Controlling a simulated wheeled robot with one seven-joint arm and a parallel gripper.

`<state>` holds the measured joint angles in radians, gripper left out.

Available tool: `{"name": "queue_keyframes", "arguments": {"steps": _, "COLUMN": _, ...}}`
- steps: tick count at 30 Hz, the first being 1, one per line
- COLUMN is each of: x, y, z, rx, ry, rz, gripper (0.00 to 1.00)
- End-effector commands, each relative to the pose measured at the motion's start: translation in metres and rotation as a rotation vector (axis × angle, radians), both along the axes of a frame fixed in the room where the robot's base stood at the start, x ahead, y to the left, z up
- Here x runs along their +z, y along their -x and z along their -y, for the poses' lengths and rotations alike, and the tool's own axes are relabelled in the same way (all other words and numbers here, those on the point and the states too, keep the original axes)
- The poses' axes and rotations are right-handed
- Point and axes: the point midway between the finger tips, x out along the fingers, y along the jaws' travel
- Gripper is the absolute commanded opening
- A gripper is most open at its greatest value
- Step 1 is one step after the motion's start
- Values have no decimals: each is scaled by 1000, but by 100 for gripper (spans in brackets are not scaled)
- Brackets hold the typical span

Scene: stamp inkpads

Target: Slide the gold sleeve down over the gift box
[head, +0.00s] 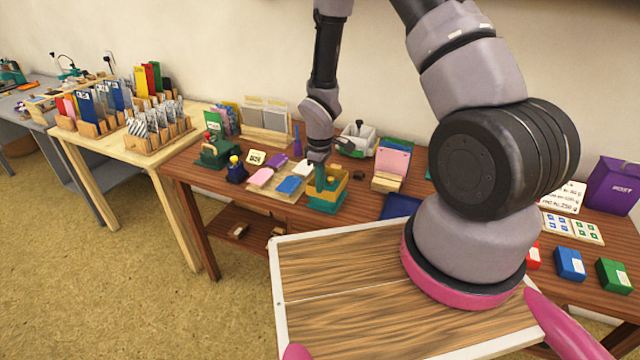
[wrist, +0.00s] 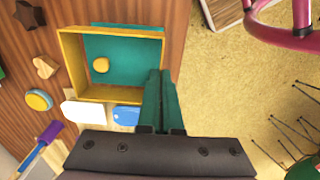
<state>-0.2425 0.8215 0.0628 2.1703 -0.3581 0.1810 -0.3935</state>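The gold sleeve (wrist: 68,65) is an open rectangular frame in the wrist view; it also shows in the head view (head: 341,190). Inside it I see the green gift box (wrist: 125,60) with a round gold knob on top. Green also shows past the sleeve's upper edge, and below the sleeve in the head view (head: 322,206). How far down the sleeve sits is hard to tell. My gripper (wrist: 161,74) has its green fingers nearly together at the sleeve's right wall in the wrist view, apparently pinching that wall. The fingers hide the contact.
A white tag (wrist: 82,113) and a blue tag (wrist: 126,116) lie beside the sleeve. A wooden heart (wrist: 45,67) and a stamp (wrist: 38,101) stand to its left. A pink card stand (head: 392,163) is to the right. The table edge is close to the gripper.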

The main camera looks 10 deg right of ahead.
Motion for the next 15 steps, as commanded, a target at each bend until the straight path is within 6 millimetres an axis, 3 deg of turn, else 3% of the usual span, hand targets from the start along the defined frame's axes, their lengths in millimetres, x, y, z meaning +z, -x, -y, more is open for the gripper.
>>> {"name": "queue_keyframes", "arguments": {"steps": 15, "x": -4, "y": 0, "z": 0, "rx": 0, "ry": 0, "rz": 0, "gripper": 0}}
